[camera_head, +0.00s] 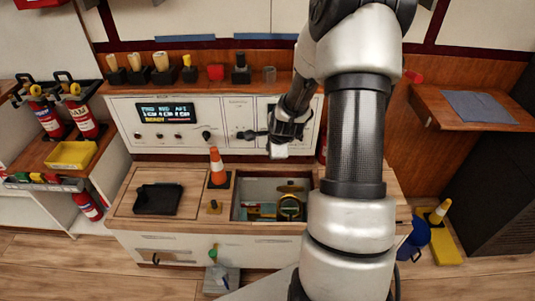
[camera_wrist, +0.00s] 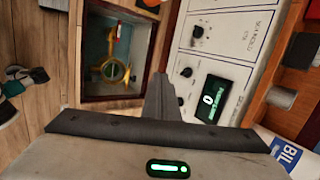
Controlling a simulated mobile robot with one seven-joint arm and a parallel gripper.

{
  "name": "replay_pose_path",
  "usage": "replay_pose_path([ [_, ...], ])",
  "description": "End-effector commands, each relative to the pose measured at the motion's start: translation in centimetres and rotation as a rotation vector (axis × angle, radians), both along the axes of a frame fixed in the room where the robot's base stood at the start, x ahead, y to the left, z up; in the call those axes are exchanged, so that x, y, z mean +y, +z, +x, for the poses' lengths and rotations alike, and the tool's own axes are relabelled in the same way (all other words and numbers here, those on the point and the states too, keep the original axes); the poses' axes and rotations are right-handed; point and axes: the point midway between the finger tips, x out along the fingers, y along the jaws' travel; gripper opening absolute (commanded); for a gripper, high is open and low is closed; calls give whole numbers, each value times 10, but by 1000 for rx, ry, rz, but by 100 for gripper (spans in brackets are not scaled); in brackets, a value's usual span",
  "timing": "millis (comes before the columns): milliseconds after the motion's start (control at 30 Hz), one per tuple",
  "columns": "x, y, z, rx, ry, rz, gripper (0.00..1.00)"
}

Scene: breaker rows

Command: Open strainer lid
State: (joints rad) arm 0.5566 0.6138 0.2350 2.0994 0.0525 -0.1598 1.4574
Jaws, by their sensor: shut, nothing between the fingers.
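A round brass-coloured fitting (camera_head: 289,206) with a dark centre, which looks like the strainer, sits in an open recess (camera_head: 236,213) in the wooden counter. A yellow crossbar (camera_head: 291,188) lies behind it. In the wrist view the brass fitting (camera_wrist: 113,70) shows with yellow arms inside the recess; I cannot tell the lid apart from the body. My gripper (camera_head: 278,151) is above and behind the recess, in front of the white panel, apart from the fitting. Its closed, empty fingers (camera_wrist: 160,92) show in the wrist view.
The white control panel (camera_head: 180,146) with knobs and a lit display stands behind the counter. A small orange cone (camera_head: 216,165) stands left of the recess, and a black tray (camera_head: 158,199) lies further left. Small tools line the shelf above.

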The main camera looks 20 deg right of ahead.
Motion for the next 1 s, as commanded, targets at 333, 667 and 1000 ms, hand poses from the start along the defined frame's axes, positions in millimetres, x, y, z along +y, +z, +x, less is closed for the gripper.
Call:
replay_pose_path([
  [333,-61,-192,-28,-190,-850,534,0],
  [667,-71,-277,-70,-353,-1337,810,0],
  [1000,-82,-314,-48,-364,-1359,821,0],
])
